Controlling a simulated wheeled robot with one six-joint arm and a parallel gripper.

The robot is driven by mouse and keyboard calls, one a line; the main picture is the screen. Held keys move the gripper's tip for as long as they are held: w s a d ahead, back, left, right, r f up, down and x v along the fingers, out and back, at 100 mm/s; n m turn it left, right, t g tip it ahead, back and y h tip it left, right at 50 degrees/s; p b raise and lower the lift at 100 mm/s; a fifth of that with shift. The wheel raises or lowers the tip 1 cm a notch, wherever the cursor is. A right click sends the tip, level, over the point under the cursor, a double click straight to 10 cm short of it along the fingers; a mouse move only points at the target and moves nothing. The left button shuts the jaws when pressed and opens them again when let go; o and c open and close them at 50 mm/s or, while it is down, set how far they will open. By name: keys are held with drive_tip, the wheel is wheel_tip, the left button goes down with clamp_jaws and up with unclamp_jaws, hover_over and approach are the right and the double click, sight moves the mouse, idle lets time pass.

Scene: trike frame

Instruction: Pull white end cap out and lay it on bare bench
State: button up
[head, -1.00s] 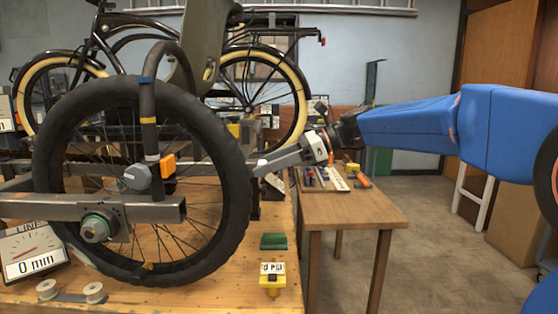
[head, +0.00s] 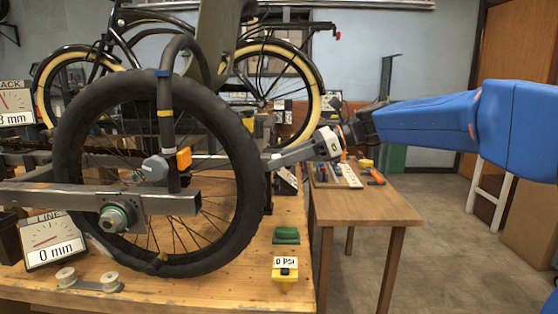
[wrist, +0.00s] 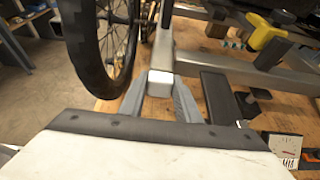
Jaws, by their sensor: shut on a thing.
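The white end cap (wrist: 160,83) sits between my fingertips in the wrist view, at the near end of a grey frame tube (wrist: 162,45). I cannot tell whether it is still seated in the tube or just clear of it. My gripper (wrist: 159,97) is shut on the cap, one finger on each side. In the head view my gripper (head: 271,163) reaches in from the right to the right edge of the big black wheel (head: 248,125). The cap cannot be made out there. The bare wooden bench (head: 230,285) shows in front of the wheel.
A green block (head: 286,235) and a yellow gauge reading 0 PSI (head: 285,272) stand near the bench's right edge. Two white spools (head: 88,281) lie at the front left. In the wrist view the wheel (wrist: 98,45) is close on the left and a dark bar (wrist: 217,95) is on the right.

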drive_tip(key=shift+d, duration=2.3)
